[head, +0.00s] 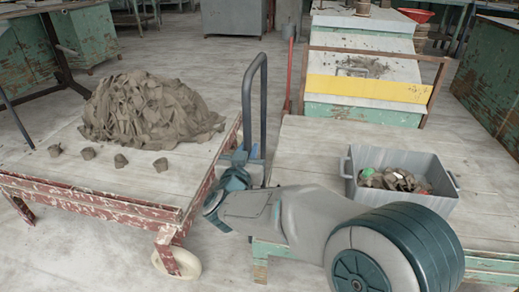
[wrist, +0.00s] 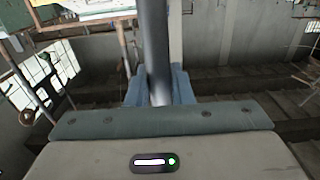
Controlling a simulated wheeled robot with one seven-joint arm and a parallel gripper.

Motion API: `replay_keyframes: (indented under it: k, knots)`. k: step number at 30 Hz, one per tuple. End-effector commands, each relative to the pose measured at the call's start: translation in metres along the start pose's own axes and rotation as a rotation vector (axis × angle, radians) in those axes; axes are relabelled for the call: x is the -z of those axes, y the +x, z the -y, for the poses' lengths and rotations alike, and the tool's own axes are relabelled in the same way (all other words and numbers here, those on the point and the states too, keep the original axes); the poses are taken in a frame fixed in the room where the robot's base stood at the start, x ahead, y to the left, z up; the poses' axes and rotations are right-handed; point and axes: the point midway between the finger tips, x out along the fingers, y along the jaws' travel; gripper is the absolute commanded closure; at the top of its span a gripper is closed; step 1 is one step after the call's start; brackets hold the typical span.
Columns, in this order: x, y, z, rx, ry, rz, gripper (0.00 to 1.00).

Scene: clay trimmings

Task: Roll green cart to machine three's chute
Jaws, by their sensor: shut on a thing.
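A low cart with worn green edges and a pale wooden top (head: 305,150) stands at right, partly hidden by my arm. My gripper (head: 243,165) is shut on one upright of this handle. In the wrist view the grey bar (wrist: 157,50) stands between my blue fingers (wrist: 160,90). Behind, a green machine with a yellow strip (head: 368,90) has clay scraps on top. No machine number or clear chute is readable.
A grey bin (head: 400,195) with clay scraps sits on the green-edged cart. A red-edged cart (head: 95,195) with a clay heap (head: 150,108) and several small lumps stands close at left; its white wheel (head: 176,264) shows. A red pole (head: 289,75) stands behind the handle. Floor is clear at upper centre-left.

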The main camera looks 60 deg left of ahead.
Motion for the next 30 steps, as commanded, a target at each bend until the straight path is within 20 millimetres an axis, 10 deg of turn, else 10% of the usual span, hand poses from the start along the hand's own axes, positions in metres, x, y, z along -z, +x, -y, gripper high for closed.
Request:
replay_keyframes:
  k: [22,23,27,30]
  knots:
    - [-0.001,-0.001,0.045,-0.001,0.0,0.003,1.0]
    - [-0.002,-0.001,0.045,-0.002,-0.001,0.003,0.77]
    - [-0.002,0.0,0.043,-0.004,-0.001,0.003,0.38]
    - [-0.001,0.001,0.043,-0.006,-0.001,0.002,0.27]
